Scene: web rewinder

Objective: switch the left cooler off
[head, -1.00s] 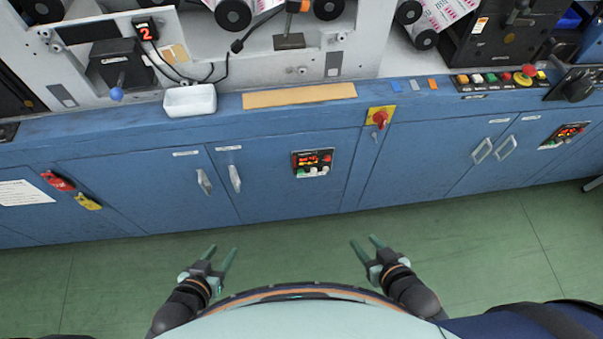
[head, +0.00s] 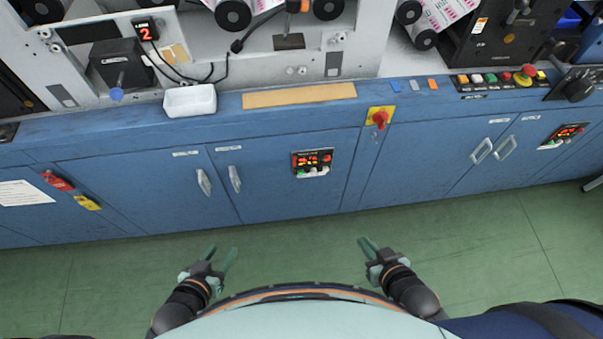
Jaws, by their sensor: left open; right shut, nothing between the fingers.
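The left cooler's control panel (head: 312,162) is a small black unit set in the blue cabinet front. It has a lit red-orange display, a red button at its right and several light and green buttons or switches along its bottom edge. Their exact settings are too small to read. My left gripper (head: 221,252) is open and empty over the green floor, below and left of the panel. My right gripper (head: 366,246) is shut and empty over the floor, below and right of the panel. Both are well apart from the cabinet.
A similar lit panel (head: 564,136) sits on the cabinet at far right. A white tray (head: 190,101) stands on the ledge. The floor before the cabinet is clear.

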